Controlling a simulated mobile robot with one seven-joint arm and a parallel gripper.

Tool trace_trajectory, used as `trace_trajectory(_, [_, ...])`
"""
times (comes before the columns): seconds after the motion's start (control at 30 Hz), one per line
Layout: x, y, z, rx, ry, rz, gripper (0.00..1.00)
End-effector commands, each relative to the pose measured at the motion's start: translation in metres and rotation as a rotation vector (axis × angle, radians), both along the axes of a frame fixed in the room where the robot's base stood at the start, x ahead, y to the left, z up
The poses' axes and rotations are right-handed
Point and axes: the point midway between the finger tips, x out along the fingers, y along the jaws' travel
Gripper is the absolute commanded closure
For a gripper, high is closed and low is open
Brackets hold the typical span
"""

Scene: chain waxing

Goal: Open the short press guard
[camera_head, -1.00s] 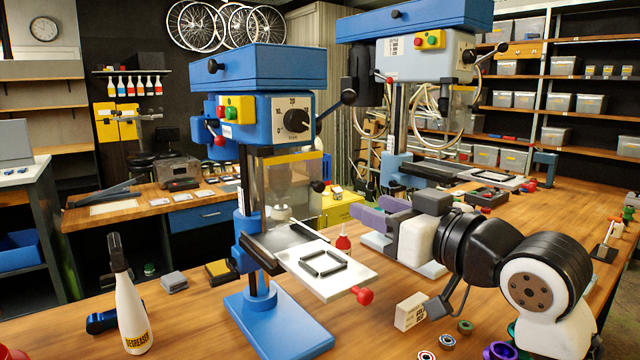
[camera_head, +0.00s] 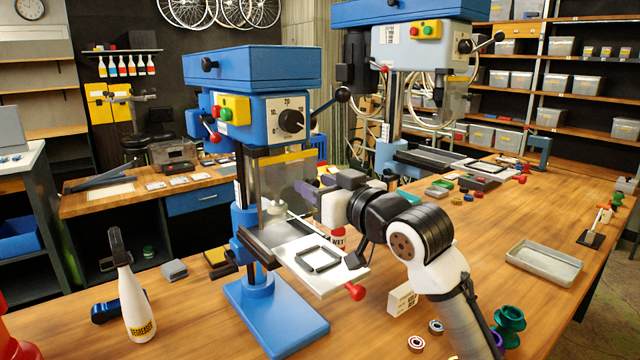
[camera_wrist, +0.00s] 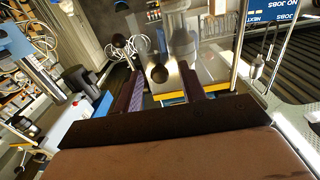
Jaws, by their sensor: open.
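The short blue drill press (camera_head: 250,68) stands at the front of the bench. Its clear guard (camera_head: 279,188) has a yellow strip along the top and hangs down in front of the spindle. My gripper (camera_head: 306,192) is at the right side of this guard, its purple fingers partly hidden behind my wrist. In the wrist view my gripper (camera_wrist: 161,63) is open, with the guard's dark round knob (camera_wrist: 158,73) showing between the fingers. The yellow strip (camera_wrist: 172,97) appears below the knob there. I cannot tell whether the fingers touch the knob.
The press table (camera_head: 345,276) with a chain square on it lies below my wrist. A taller press (camera_head: 420,55) stands behind. A degreaser bottle (camera_head: 137,305) is at the left, a small box (camera_head: 402,299) under my arm, and a metal tray (camera_head: 545,268) at the right.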

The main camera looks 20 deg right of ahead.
Motion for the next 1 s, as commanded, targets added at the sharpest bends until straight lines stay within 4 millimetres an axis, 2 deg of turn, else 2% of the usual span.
trace_trajectory(0.07, [0.0, 0.0, 0.0, 0.0, 0.0, 0.0, 0.59])
trace_trajectory(0.3, [0.0, 0.0, 0.0, 0.0, 0.0, 0.0, 0.91])
trace_trajectory(0.4, [0.0, 0.0, 0.0, 0.0, 0.0, 0.0, 1.0])
trace_trajectory(0.73, [-0.002, 0.0, 0.0, -0.001, -0.001, -0.009, 1.0])
trace_trajectory(1.0, [-0.011, 0.002, -0.001, -0.003, -0.003, -0.107, 1.0])
